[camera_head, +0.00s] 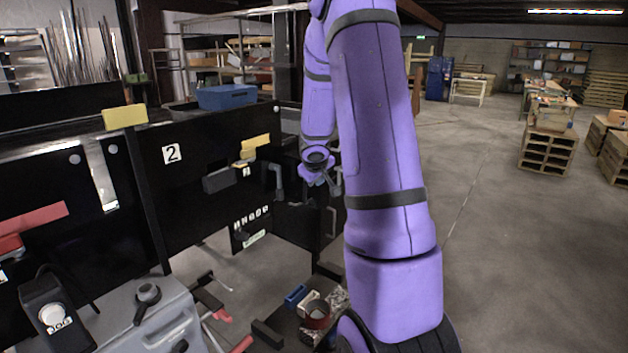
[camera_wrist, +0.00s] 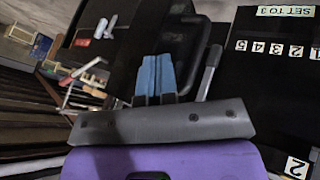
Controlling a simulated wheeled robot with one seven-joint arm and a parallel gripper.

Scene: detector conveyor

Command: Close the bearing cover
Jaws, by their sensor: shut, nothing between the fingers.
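My gripper (camera_head: 335,184) is in front of the black machine panels, at the end of my purple arm. In the wrist view its two blue fingers (camera_wrist: 155,78) are together and empty. They point at a black boxy part (camera_wrist: 182,48) with a rounded edge, which may be the bearing cover; I cannot tell for sure or see its hinge. A grey bar handle (camera_wrist: 209,72) stands just right of the fingers; it also shows left of my gripper in the head view (camera_head: 278,180). I cannot tell whether the fingers touch the black part.
A black panel (camera_head: 185,185) marked 2 carries yellow tags, a dark box (camera_head: 217,180) and a numbered scale. A blue bin (camera_head: 227,96) sits above. A low bench (camera_head: 290,325) holds small items. Open floor (camera_head: 490,240) lies to the right.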

